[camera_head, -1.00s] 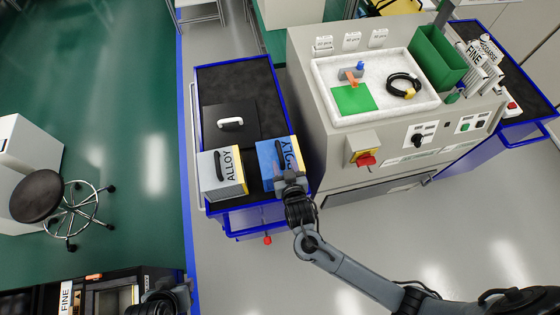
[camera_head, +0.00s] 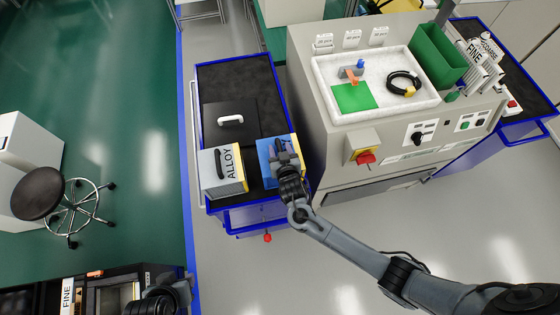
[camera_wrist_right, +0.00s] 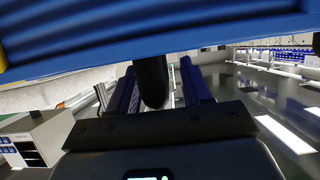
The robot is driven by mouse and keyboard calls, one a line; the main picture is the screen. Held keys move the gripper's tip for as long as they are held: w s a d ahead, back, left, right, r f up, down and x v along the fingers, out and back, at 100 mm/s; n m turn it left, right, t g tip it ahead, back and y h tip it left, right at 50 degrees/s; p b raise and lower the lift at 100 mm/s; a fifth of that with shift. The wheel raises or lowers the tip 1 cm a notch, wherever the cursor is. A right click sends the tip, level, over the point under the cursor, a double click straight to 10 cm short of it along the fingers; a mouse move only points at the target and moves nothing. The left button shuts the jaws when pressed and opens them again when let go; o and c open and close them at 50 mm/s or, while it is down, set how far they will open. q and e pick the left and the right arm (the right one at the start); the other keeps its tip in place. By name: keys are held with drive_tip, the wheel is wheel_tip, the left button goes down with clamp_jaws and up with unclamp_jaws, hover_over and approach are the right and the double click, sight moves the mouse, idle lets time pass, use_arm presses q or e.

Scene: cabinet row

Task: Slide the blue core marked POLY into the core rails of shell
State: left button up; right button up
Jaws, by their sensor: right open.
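The blue core (camera_head: 265,161) stands on the dark top of a blue cart. It has a yellow edge, and its POLY lettering is now hidden behind my gripper. My right gripper (camera_head: 283,154) is open at the core's handle, over its top. In the right wrist view, the ribbed blue core (camera_wrist_right: 150,30) fills the top, with a dark finger (camera_wrist_right: 151,80) just below it. I cannot tell whether the fingers touch the handle. My left gripper (camera_head: 168,296) is at the bottom left, and its jaws are unclear. A dark open-fronted unit (camera_head: 107,299) beside it may be the shell.
A grey core marked ALLOY (camera_head: 222,172) stands close left of the blue one. A black lid with a white handle (camera_head: 231,120) lies behind them. The grey machine (camera_head: 335,170) is close on the right.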

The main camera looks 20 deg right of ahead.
drive_tip(key=shift+c, duration=0.2)
clamp_jaws()
idle(1.1)
drive_tip(key=shift+r, duration=0.2)
